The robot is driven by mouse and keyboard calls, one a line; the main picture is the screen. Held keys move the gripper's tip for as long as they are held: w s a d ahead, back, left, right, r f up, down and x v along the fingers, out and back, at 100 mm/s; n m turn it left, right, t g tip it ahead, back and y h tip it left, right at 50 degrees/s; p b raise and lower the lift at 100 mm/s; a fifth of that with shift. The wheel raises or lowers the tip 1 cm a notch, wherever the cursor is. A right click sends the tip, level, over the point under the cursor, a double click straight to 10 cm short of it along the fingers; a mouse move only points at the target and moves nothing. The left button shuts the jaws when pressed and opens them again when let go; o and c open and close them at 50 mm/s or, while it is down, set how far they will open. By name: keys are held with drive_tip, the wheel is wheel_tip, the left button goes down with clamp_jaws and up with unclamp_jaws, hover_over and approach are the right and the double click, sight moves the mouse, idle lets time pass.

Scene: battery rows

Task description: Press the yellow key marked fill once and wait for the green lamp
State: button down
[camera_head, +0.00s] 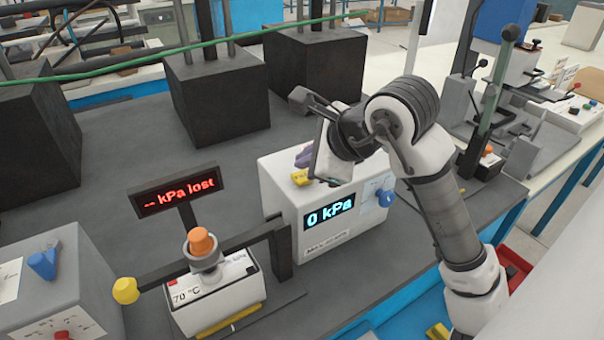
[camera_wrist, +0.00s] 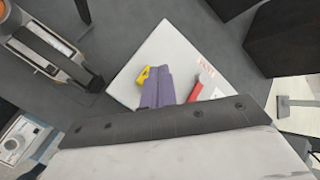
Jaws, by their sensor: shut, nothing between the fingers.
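A white box (camera_head: 285,215) stands on the grey bench with a lit display (camera_head: 330,215) reading "0 kPa". A yellow key (camera_head: 300,177) is on its top; the wrist view shows the yellow key (camera_wrist: 144,77) partly hidden behind my fingers. My gripper (camera_head: 303,158) is over the box top, its purple fingers (camera_wrist: 158,74) together and empty. The fingertips are right beside the key; I cannot tell whether they touch it. The key's marking is not readable. No lit green lamp shows in either view.
A red key (camera_wrist: 196,91) with a red label sits on the box top, right of my fingers. A blue knob (camera_head: 386,197) is on the box front. A device with an orange knob (camera_head: 201,241) stands to the left.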

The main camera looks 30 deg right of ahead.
drive_tip(key=shift+f, duration=0.2)
drive_tip(key=shift+f+b, duration=0.3)
drive_tip(key=shift+b, duration=0.55)
drive_tip(key=shift+f+b, duration=0.35)
drive_tip(key=shift+b, duration=0.3)
idle(0.4)
drive_tip(key=shift+r, duration=0.85)
drive_tip(key=shift+r+p, duration=1.3)
drive_tip(key=shift+r, duration=1.2)
